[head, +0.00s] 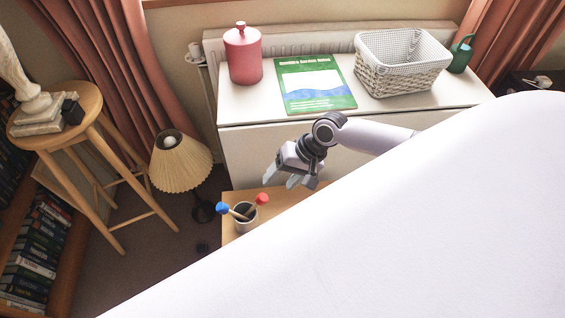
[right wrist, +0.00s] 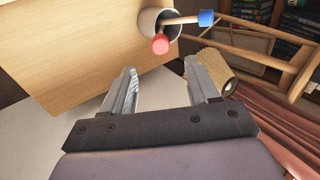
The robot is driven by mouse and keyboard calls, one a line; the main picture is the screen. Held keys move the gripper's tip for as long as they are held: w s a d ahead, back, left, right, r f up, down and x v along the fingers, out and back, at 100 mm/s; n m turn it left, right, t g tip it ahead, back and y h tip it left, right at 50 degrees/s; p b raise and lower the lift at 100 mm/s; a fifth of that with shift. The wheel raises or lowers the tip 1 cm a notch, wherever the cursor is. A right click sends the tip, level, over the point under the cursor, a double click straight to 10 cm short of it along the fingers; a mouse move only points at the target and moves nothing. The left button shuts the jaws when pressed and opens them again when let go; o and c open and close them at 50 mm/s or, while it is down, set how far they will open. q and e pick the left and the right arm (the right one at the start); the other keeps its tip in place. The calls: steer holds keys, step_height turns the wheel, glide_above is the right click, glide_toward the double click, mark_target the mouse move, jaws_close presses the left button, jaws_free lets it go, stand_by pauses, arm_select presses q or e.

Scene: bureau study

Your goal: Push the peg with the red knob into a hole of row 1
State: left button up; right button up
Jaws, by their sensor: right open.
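A peg with a red knob (head: 262,198) leans in a grey cup (head: 246,222) on a wooden table, beside a peg with a blue knob (head: 222,207). In the right wrist view the red knob (right wrist: 160,44) and the blue knob (right wrist: 206,18) stick out past the rim of the cup (right wrist: 148,20). My right gripper (head: 281,180) is open and empty, up and to the right of the cup in the head view. In the right wrist view its fingers (right wrist: 163,80) are apart, with the red knob beyond them. No row of holes shows. My left gripper is not in view.
The wooden table top (head: 238,197) is largely hidden by a large white surface in front. Behind stands a white cabinet (head: 385,112) with a pink jar (head: 243,55), a green book (head: 313,82) and a white basket (head: 400,75). A lamp (head: 180,160) and a stool (head: 85,112) stand left.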

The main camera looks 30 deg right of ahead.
mark_target(264, 197)
steer(key=b+x, duration=0.6)
steer(key=shift+d+f+b, duration=0.1)
steer(key=shift+f+b, duration=0.05)
steer(key=shift+b, duration=0.25)
steer(key=shift+a+f, duration=0.2)
steer(key=shift+a, duration=0.05)
steer(key=shift+b+x, duration=0.85)
steer(key=shift+x, duration=1.25)
steer(key=shift+w, duration=0.1)
jaws_close()
steer(key=shift+r, duration=0.1)
